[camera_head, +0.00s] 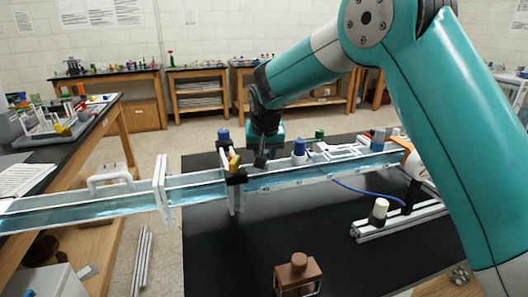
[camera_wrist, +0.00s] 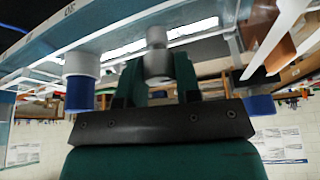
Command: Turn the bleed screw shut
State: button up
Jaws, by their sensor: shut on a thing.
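My gripper (camera_head: 264,150) points down at the long water channel (camera_head: 200,192) in the head view. In the wrist view my gripper (camera_wrist: 154,82) has its two green fingers on either side of a grey cylindrical knob, which looks like the bleed screw (camera_wrist: 157,62). The fingers are shut on it. A thinner part of the knob reaches toward the channel's pale rail. The fingers partly hide its lower end, and any turn mark cannot be made out. In the head view, my gripper covers most of the screw.
Blue-capped fittings (camera_head: 299,148) (camera_head: 224,134) stand along the channel on both sides of my gripper. A yellow part (camera_head: 234,160) sits close on its left. A brown block (camera_head: 298,274) stands on the black table (camera_head: 235,265). The table's front middle is mostly clear.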

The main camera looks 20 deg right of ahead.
dwell(0.5)
jog(key=o, duration=0.9)
jog(key=shift+o, duration=0.2)
jog(key=b+v, duration=0.2)
jog(key=v, duration=1.5)
jog(key=shift+s, duration=0.2)
jog(key=shift+r, duration=0.15)
